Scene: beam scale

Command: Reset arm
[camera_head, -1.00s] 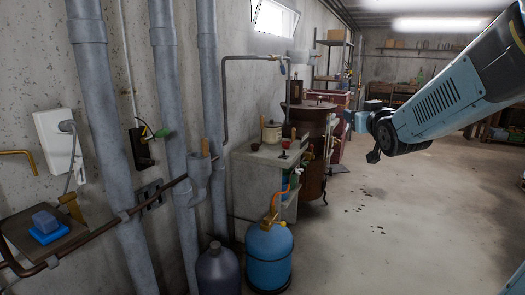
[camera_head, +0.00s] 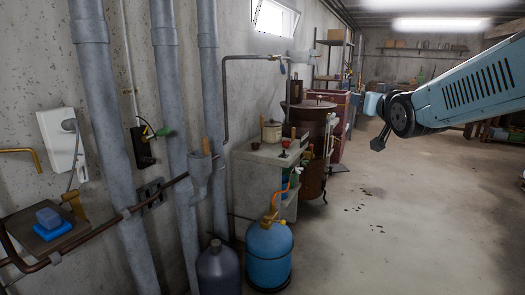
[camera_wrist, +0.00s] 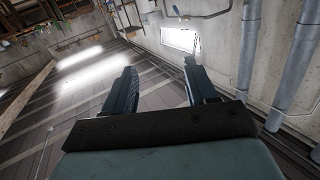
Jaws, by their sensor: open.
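My arm reaches in from the right edge of the head view, and its end hangs in the air over the open floor. My gripper (camera_head: 380,141) shows there as a small dark shape at the arm's end. In the wrist view my gripper (camera_wrist: 158,85) has its two dark fingers spread well apart, with nothing between them. The wrist view is tilted; past the fingers it shows the ceiling, a bright window (camera_wrist: 180,40) and the wall with pipes.
A blue gas bottle (camera_head: 268,255) and a dark bottle (camera_head: 217,268) stand on the floor by the wall pipes (camera_head: 168,120). A stone counter (camera_head: 262,185) with a pot (camera_head: 271,131) stands behind them. A small shelf (camera_head: 75,232) holds a blue block.

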